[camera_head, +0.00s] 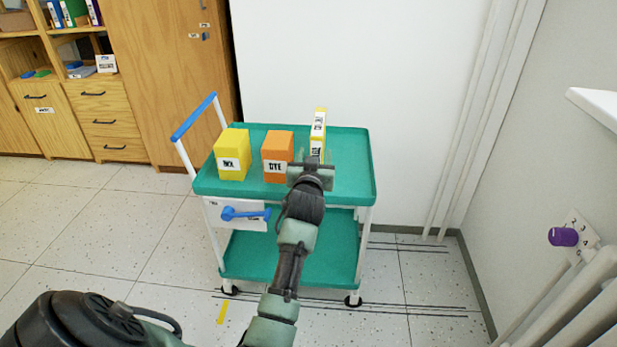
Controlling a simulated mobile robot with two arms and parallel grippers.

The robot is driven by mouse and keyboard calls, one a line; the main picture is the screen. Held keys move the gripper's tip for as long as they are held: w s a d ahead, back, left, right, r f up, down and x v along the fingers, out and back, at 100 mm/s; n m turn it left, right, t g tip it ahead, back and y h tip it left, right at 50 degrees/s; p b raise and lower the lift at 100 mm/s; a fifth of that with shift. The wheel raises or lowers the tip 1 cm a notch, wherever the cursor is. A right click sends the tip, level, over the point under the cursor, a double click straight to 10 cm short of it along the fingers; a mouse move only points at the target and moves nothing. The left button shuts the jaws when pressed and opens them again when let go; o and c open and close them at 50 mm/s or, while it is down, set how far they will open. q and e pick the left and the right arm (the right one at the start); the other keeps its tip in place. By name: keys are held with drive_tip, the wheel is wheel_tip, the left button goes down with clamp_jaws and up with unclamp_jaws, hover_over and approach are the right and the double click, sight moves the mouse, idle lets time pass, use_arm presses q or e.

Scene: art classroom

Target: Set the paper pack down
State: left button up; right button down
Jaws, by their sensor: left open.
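The paper pack (319,122), a narrow white and yellow upright pack with a printed label, stands on the green top tray (347,181) of a cart, towards its back right. My left gripper (314,158) is open just in front of the pack, over the tray, and hides its lower part. I cannot tell whether the fingers touch the pack. My right gripper is not in view.
A yellow box (232,156) and an orange box (276,158) stand left of the gripper on the same tray. The cart has a blue handle (194,117) and an empty lower shelf (248,255). The tray's right side is clear. A wall stands behind.

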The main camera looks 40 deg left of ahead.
use_arm(q)
drive_tip(key=s+d+f+m+g+h, duration=0.25)
drive_tip(key=s+d+f, duration=0.35)
drive_tip(key=s+f, duration=0.3)
drive_tip(key=s+d+f+m+g+h, duration=0.2)
drive_tip(key=s+d+f+g+h, duration=0.1)
drive_tip(key=s+d+f, duration=0.55)
drive_tip(key=s+d+f+m+g+h, duration=0.1)
drive_tip(key=s+d, duration=0.3)
drive_tip(key=s, duration=0.6)
drive_tip(key=s+d+f+m+g+h, duration=0.1)
drive_tip(key=s+d, duration=0.4)
drive_tip(key=s, duration=0.5)
drive_tip(key=shift+m+g+h, duration=0.65)
drive_tip(key=shift+g+h, duration=0.1)
drive_tip(key=shift+g, duration=0.5)
drive_tip(key=shift+w, duration=0.1)
